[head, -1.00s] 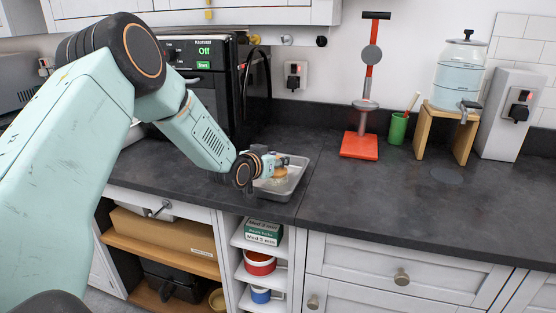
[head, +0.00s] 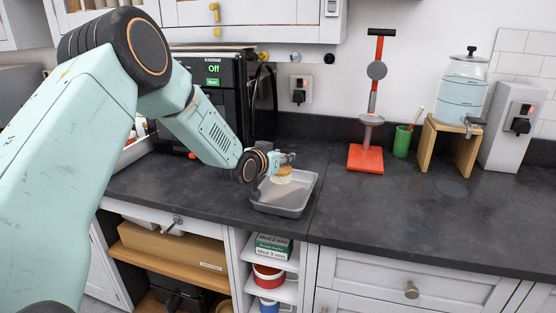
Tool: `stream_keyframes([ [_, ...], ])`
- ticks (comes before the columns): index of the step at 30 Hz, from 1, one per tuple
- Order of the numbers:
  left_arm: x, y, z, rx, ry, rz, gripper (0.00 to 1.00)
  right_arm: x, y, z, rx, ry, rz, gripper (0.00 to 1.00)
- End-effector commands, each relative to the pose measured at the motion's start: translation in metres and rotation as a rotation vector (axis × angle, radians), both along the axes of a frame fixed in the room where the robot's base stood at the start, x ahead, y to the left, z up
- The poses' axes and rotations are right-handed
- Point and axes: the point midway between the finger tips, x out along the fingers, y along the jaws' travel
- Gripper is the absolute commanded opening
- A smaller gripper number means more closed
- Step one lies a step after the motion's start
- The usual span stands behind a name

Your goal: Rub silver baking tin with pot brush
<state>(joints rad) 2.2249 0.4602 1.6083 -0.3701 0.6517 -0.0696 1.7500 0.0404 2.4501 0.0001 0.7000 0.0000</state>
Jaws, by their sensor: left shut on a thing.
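My left gripper (head: 284,164) is over the tin's back left part, shut on the pot brush (head: 282,177). The brush has a pale, tan round body and sits low at the tin. I cannot tell whether its bristles touch the tin's floor. My right gripper is not in view.
A black appliance (head: 215,95) stands behind my left arm. A red stand (head: 366,158), a green cup (head: 402,142) and a water dispenser on a wooden stand (head: 427,150) are further right. The worktop (head: 400,205) right of the tin is clear.

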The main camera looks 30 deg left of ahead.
Motion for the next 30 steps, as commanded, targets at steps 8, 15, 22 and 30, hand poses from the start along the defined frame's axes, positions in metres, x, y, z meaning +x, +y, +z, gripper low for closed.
stream_keyframes([
  [8, 0.005, -0.003, 0.026, -0.001, -0.002, 0.0, 0.03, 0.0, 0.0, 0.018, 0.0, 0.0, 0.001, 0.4],
  [15, 0.006, -0.003, 0.027, -0.002, -0.001, 0.002, 0.03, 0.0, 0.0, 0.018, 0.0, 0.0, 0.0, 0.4],
  [22, 0.006, -0.003, 0.027, -0.001, -0.001, 0.001, 0.03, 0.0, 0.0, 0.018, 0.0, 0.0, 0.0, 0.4],
  [30, 0.008, -0.002, 0.037, 0.0, -0.005, 0.002, 0.03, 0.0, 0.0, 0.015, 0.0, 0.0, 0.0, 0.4],
])
